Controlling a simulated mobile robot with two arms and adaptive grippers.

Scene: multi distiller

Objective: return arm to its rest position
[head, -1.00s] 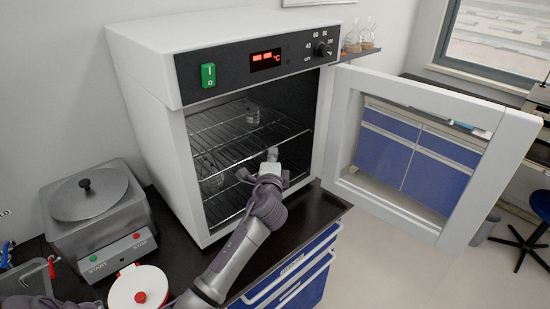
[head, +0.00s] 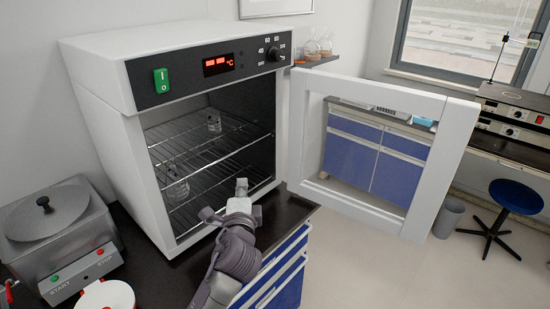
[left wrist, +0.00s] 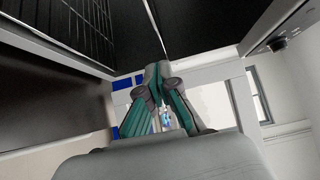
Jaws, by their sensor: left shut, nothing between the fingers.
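My left gripper (head: 241,187) is in front of the open oven (head: 110,130), just outside its lower right opening. It is shut and empty; its closed fingers also show in the left wrist view (left wrist: 160,85). My left arm (head: 235,255) comes up from the bottom of the head view. The oven door (head: 378,208) stands wide open to the right of the gripper. Inside the oven, one glass vessel (head: 214,121) is on the upper wire rack (head: 190,145) and another (head: 177,187) is lower down. My right gripper is not in view.
A grey device with START and STOP buttons (head: 85,272) stands at the left, with a white-lidded pot (head: 105,295) in front. Blue drawers (head: 285,275) are below the dark counter. A blue stool (head: 515,196) and a bin (head: 448,217) stand on the floor at right.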

